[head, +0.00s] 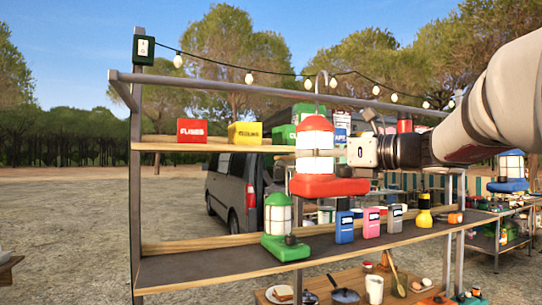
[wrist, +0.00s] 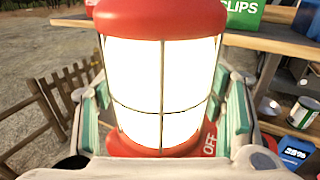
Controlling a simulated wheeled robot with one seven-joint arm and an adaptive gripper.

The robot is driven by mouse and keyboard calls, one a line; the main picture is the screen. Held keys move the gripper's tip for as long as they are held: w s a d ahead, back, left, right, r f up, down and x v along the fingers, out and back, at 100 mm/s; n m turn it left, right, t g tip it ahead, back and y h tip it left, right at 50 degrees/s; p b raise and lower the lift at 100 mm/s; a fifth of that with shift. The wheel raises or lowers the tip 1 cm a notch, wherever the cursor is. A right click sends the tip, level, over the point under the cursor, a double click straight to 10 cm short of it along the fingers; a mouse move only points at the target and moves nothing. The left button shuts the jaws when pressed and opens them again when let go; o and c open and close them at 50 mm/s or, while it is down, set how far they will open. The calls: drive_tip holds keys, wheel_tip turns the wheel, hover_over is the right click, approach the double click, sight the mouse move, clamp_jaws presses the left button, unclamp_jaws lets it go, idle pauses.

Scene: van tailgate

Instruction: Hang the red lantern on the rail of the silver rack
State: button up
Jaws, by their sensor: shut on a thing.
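The red lantern (head: 329,187), with a red cap, lit white glass and red base, hangs upright in front of the silver rack. My gripper (head: 350,151) reaches in from the right and is shut on its glass body. In the wrist view, the lantern (wrist: 160,90) fills the middle between the green-padded fingers of my gripper (wrist: 163,112). The lantern's wire hook (head: 322,76) stands up at the height of the rack's grey rail (head: 230,88), its top curve above it. I cannot tell whether the hook is around the rail or in front of it.
A green lantern (head: 278,222) stands on the lower shelf (head: 200,262) beside small blue, pink and grey boxes. Red and yellow bins (head: 245,132) sit on the upper shelf. A string of bulbs (head: 249,78) runs above the rail. A blue lantern (head: 510,168) is at right.

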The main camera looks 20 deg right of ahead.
sight(330, 175)
drive_tip(key=shift+s+r, duration=0.1)
drive_tip(key=shift+s, duration=0.3)
drive_tip(key=shift+w+f, duration=0.15)
drive_tip(key=shift+f, duration=0.55)
drive_tip(key=shift+f+b, duration=0.75)
drive_tip(key=shift+f, duration=0.75)
drive_tip(key=o, duration=2)
drive_tip(key=shift+f, duration=0.15)
